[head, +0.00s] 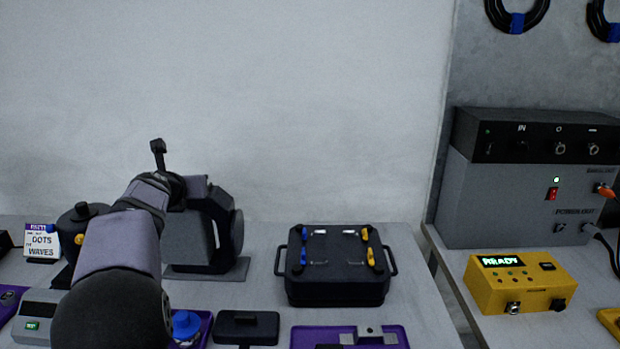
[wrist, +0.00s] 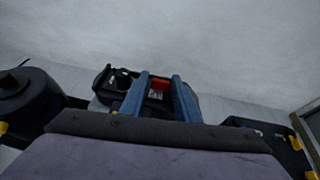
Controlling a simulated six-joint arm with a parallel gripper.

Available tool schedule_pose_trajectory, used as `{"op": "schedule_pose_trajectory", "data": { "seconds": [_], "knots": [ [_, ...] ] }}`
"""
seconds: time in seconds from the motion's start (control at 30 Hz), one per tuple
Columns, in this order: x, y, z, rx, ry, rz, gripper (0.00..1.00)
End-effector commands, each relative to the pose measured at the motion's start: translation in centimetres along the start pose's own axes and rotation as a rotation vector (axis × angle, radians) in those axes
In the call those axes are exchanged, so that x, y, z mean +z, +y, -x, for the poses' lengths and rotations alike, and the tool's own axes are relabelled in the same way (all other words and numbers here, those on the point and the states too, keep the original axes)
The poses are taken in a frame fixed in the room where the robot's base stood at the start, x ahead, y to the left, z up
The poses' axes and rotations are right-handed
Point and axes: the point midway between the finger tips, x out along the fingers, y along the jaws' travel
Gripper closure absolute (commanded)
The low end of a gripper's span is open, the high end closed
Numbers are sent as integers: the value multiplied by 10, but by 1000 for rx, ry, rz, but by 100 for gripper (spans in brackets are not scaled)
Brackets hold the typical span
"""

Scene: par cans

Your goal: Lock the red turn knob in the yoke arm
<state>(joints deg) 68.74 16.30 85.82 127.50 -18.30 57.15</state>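In the wrist view the red turn knob (wrist: 160,84) shows between the two blue fingers of my gripper (wrist: 161,80), on a dark par can (wrist: 107,82). The fingers stand apart, one on each side of the knob; I see no clear contact. How far the knob is turned is not readable. In the head view the dark par can (head: 215,225) stands on the bench behind my arm. My arm hides its left part, the knob and my gripper there.
A black case (head: 338,285) with side handles and blue and yellow parts stands right of the par can. A yellow box (head: 520,282) reading READY and a grey power unit (head: 500,190) are further right. Purple trays (head: 305,336) lie in front. Bench between par can and case is clear.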

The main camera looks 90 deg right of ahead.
Motion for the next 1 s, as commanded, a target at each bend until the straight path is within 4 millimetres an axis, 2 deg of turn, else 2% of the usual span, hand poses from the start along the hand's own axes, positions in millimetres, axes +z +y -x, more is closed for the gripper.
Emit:
{"op": "schedule_pose_trajectory", "data": {
  "seconds": [0.1, 1.0],
  "knots": [
    [6, -6, 2, 44, 5, 22, 69],
    [7, -10, 0, 324, 1, 139, 69]
  ]
}}
